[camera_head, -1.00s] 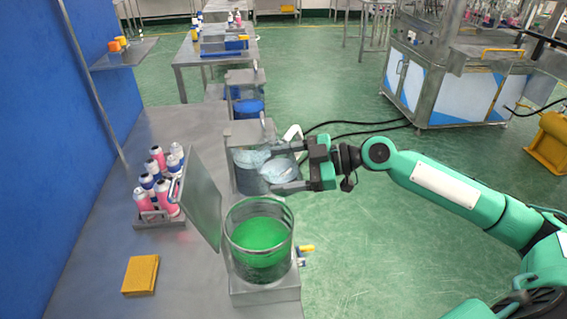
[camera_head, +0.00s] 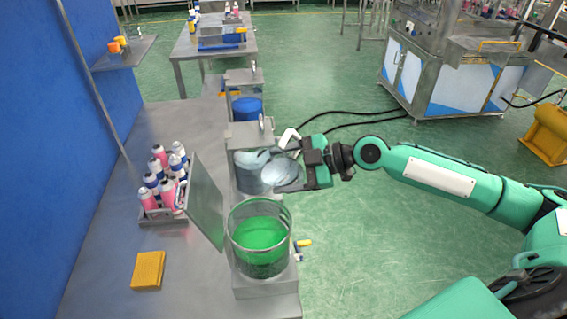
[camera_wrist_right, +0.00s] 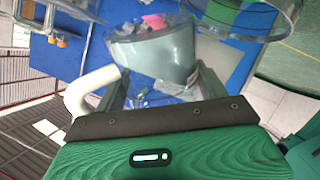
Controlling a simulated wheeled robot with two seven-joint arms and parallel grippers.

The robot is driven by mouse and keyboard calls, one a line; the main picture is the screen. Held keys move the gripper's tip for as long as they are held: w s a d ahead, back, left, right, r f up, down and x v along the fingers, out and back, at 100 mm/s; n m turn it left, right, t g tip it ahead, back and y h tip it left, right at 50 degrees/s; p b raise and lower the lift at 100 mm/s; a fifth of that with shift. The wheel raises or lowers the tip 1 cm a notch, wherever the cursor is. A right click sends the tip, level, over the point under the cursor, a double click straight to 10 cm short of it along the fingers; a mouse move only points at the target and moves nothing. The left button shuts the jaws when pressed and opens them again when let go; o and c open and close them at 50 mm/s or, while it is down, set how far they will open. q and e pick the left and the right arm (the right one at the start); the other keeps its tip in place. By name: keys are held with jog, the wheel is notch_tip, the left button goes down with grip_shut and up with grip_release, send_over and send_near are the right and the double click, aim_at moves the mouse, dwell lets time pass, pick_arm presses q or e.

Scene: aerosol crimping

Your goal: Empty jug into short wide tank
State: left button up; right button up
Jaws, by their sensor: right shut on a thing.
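My right gripper (camera_head: 300,172) is shut on a clear jug (camera_head: 286,172), just right of the middle tank. The jug has a white handle (camera_head: 290,139) and looks tilted. In the right wrist view the jug (camera_wrist_right: 155,50) sits between the fingers, with greyish contents and its handle (camera_wrist_right: 92,92) at left. The middle tank (camera_head: 248,176) is a clear, wide tank with pale contents, partly hidden by the jug. I cannot tell whether liquid is flowing. A clear tank with green liquid (camera_head: 260,240) stands nearer. My left gripper is not in view.
A tilted grey panel (camera_head: 206,203) stands left of the tanks. A rack of pink and blue cans (camera_head: 163,220) and a yellow block (camera_head: 148,270) are on the bench (camera_head: 110,245). A blue tank (camera_head: 247,108) stands farther back.

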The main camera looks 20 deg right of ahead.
aim_at(279, 184)
jog(key=shift+r+n+h+p, duration=0.1)
jog(key=shift+n+h+p, duration=0.4)
jog(key=shift+p, duration=1.2)
jog(key=shift+f+n+h+p, duration=0.45)
jog(key=shift+n+h+p, duration=0.05)
jog(key=shift+p, duration=0.75)
jog(key=shift+s+a+f+n+t+h+p, duration=0.15)
jog(key=shift+f+n+t+h+p, duration=0.25)
jog(key=shift+p, duration=0.3)
jog(key=shift+a+n+h+p, duration=0.25)
jog(key=shift+n+h+p, duration=0.3)
jog(key=shift+h, duration=0.25)
jog(key=shift+s+a+f+n+t+h+p, duration=0.3)
jog(key=shift+s+a+n+t+h+p, duration=0.15)
jog(key=shift+a+n+t+h+p, duration=0.4)
jog(key=shift+s+a+r+n+h+p, duration=0.25)
jog(key=shift+r+n+h+p, duration=0.25)
jog(key=shift+h, duration=0.25)
jog(key=shift+s+a+r+n+t+h+p, duration=0.2)
jog(key=shift+a+n+t+h+p, duration=0.1)
jog(key=shift+a+t+h+p, duration=0.25)
jog(key=shift+d+f, duration=0.1)
jog(key=shift+d, duration=0.05)
